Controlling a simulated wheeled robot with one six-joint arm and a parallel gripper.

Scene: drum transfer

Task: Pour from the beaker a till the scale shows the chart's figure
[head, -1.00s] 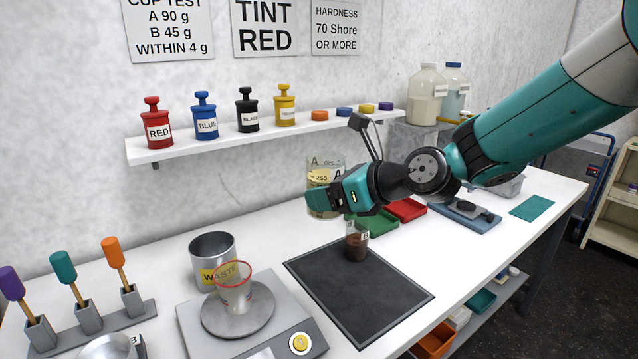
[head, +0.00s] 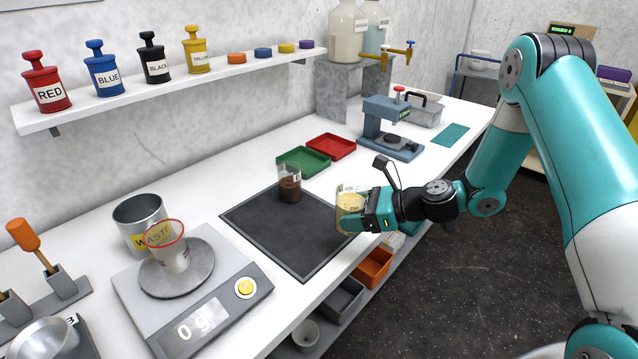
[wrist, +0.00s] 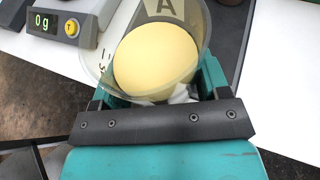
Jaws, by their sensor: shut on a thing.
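Beaker A (head: 349,213) is a clear beaker of pale yellow liquid. My gripper (head: 362,214) is shut on it and holds it over the front right edge of the black mat. In the wrist view beaker A (wrist: 155,55) looks upright or nearly so, its liquid inside. The scale (head: 200,303) stands at the front left and reads 0 g. A clear cup with a red rim (head: 168,250) sits on its round plate and looks empty. The scale's display (wrist: 44,22) also reads 0 g in the wrist view. The chart is out of view now.
A beaker of dark brown liquid (head: 289,187) stands on the black mat (head: 290,235). A metal WASTE can (head: 138,217) stands behind the cup. Green (head: 303,161) and red (head: 331,146) trays lie behind the mat. The mat between my gripper and the scale is clear.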

